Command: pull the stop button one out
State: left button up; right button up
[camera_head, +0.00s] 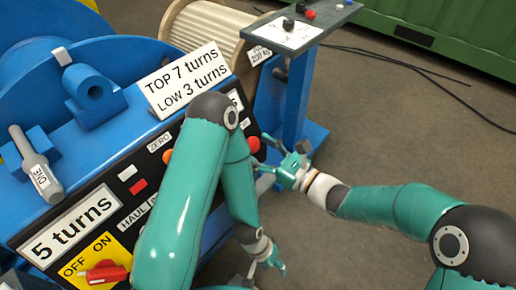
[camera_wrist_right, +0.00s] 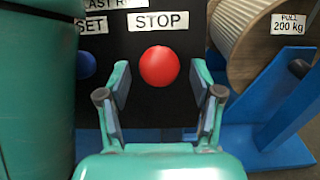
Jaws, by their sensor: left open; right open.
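The red stop button (camera_head: 253,145) sits on the black front panel of the blue machine. In the right wrist view the round red button (camera_wrist_right: 159,67) shows under a white STOP label (camera_wrist_right: 161,21). My right gripper (camera_head: 268,155) is open just to the right of the button in the head view. In the right wrist view its two fingers (camera_wrist_right: 160,84) stand apart, one on each side of the button, with no finger seen touching it. My left gripper (camera_head: 267,267) is open and empty, low in front of the machine.
The panel also holds an orange button (camera_head: 167,156), a red rectangle (camera_head: 138,186) and a red OFF/ON switch (camera_head: 103,273) on yellow. My left arm covers part of the panel. A blue post with a small control plate (camera_head: 299,31) stands behind my right gripper.

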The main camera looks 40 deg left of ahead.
jog(key=shift+a, duration=0.5)
